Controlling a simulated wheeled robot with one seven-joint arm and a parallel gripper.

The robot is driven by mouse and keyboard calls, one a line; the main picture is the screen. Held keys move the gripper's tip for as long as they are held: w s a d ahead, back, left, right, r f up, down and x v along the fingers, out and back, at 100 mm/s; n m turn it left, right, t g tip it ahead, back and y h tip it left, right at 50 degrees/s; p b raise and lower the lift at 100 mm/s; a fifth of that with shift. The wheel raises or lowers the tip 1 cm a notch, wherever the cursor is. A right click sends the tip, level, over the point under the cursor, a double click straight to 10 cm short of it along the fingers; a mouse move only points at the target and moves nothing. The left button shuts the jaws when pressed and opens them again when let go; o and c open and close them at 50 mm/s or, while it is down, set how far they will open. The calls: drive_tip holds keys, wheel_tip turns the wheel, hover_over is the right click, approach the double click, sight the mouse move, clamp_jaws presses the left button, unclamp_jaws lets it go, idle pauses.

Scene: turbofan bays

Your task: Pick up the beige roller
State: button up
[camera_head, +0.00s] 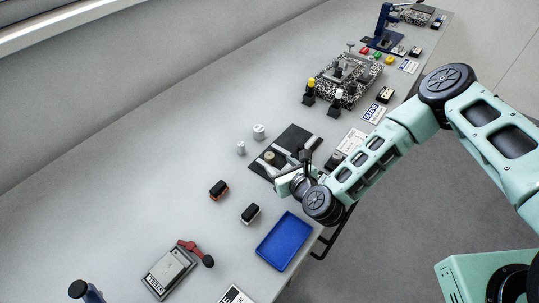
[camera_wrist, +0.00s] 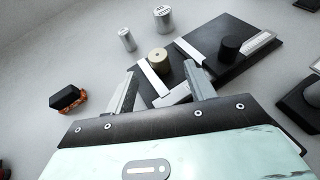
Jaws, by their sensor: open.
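The beige roller (camera_wrist: 160,60) is a short cylinder with a hole in its top, standing on the black mat (camera_wrist: 220,72). In the head view the roller (camera_head: 269,156) shows small near the middle of the mat (camera_head: 291,139). My gripper (camera_wrist: 161,80) is open and empty. Its two grey fingers point towards the roller, which shows just past the gap between the fingertips. White flat bars lie on the mat beside the roller. In the head view my gripper (camera_head: 274,163) is over the mat's near side, partly hidden by my wrist.
Two grey cylinders (camera_wrist: 163,20) (camera_wrist: 127,39) stand past the mat. A black cylinder (camera_wrist: 229,47) stands on the mat's right. A black and orange block (camera_wrist: 67,98) lies left. A blue tray (camera_head: 284,241) lies near the table's front edge.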

sight(271, 157)
drive_tip(key=p+x, duration=0.1)
drive_tip(key=x, duration=0.1)
drive_tip(key=p+x, duration=0.2)
drive_tip(key=shift+w+a+r, duration=0.1)
drive_tip(key=shift+w+a, duration=0.25)
drive_tip(key=shift+a, duration=0.05)
drive_tip(key=shift+w+a+f, duration=0.1)
drive_tip(key=shift+w+f, duration=0.2)
drive_tip(key=shift+w, duration=0.05)
clamp_jaws()
